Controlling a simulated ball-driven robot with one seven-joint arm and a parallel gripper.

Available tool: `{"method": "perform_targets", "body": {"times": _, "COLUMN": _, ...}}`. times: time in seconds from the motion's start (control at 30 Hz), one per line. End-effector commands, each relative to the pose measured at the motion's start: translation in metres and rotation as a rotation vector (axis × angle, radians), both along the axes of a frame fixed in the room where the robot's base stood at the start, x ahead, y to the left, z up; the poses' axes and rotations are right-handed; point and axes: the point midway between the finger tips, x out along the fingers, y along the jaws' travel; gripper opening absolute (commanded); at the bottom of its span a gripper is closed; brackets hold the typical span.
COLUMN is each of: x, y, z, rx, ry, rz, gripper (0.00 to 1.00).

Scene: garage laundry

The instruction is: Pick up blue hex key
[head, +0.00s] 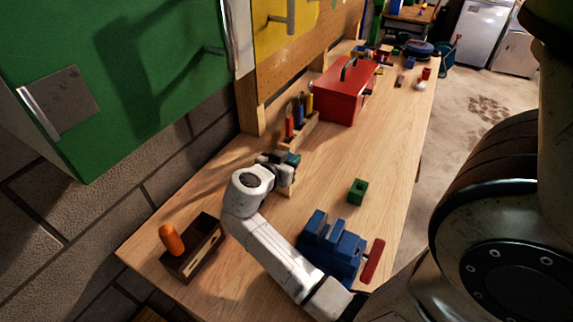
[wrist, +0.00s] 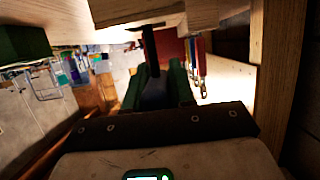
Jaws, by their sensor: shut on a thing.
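My gripper (head: 284,163) is over the bench, close in front of the tool rack, above a small wooden block (head: 287,187). In the wrist view its two dark green fingers (wrist: 158,88) are closed around a dark, narrow, upright piece (wrist: 150,50), which I take to be the blue hex key. Its colour is hard to tell in the shadow. Its far end reaches toward the pale wooden block (wrist: 135,12), and whether it still sits in that block is unclear. In the head view my wrist hides most of it.
A wooden rack with red, blue and yellow handled tools (head: 300,113) and a red toolbox (head: 344,92) stand beyond my gripper. A green block (head: 358,191), a blue vise (head: 331,247) and a dark wooden plane (head: 194,250) lie nearer. The pegboard wall borders the left.

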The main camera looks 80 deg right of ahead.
Motion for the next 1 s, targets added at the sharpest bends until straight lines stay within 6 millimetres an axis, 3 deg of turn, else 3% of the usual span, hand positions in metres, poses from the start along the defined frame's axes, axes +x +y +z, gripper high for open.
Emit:
{"method": "perform_targets", "body": {"times": 0.43, "x": 0.001, "y": 0.000, "z": 0.010, "rx": -0.003, "ry": -0.004, "rz": -0.001, "gripper": 0.00}}
{"method": "perform_targets", "body": {"times": 0.8, "x": 0.001, "y": 0.000, "z": 0.076, "rx": -0.003, "ry": -0.007, "rz": -0.001, "gripper": 0.00}}
{"method": "perform_targets", "body": {"times": 1.0, "x": 0.000, "y": 0.000, "z": 0.099, "rx": 0.000, "ry": -0.002, "rz": -0.001, "gripper": 0.00}}
